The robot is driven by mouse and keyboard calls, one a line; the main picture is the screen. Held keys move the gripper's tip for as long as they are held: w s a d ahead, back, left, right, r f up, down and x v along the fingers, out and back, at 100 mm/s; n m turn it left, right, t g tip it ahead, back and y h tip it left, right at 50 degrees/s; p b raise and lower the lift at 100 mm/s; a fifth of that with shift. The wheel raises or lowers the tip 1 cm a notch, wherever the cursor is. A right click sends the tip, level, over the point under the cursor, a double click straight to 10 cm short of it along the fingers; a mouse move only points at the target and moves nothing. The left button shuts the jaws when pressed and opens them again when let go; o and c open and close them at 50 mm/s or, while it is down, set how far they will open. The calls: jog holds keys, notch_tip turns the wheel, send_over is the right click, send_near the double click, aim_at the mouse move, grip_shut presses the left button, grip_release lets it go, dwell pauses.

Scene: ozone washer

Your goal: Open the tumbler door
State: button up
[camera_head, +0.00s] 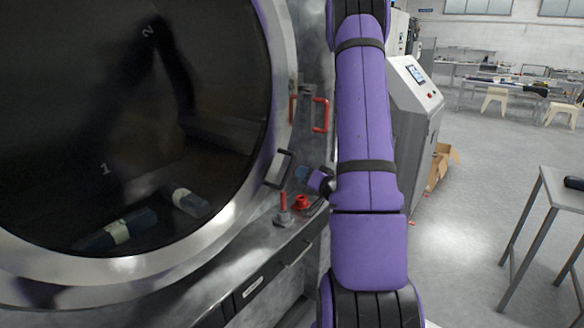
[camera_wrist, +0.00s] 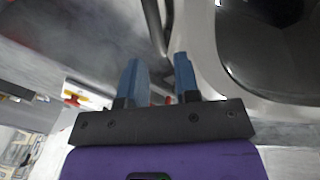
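The tumbler door (camera_head: 262,20) is a large round door with a metal rim and dark glass, seated against the machine at the left of the head view. Its dark bar handle (camera_head: 277,170) stands on the right side of the rim. My gripper (camera_head: 303,172) is just right of the handle, partly hidden by my arm. In the wrist view, the blue fingers of my gripper (camera_wrist: 158,72) are apart with nothing clearly between them. A dark curved bar, likely the door handle (camera_wrist: 154,25), lies ahead of the gap. I cannot tell whether they touch. The door glass (camera_wrist: 275,45) is at the right.
A red handle (camera_head: 321,115) is on the machine front above my gripper. A red knob (camera_head: 301,203) and a red-topped lever (camera_head: 283,205) are below it. A grey control cabinet (camera_head: 414,100) stands behind my arm. A metal table (camera_head: 565,190) is at the right, with open floor between.

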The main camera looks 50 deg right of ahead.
jog(key=w+d, duration=0.2)
jog(key=w, duration=0.7)
jog(key=shift+w+d+f, duration=0.15)
jog(key=shift+w, duration=0.2)
grip_shut()
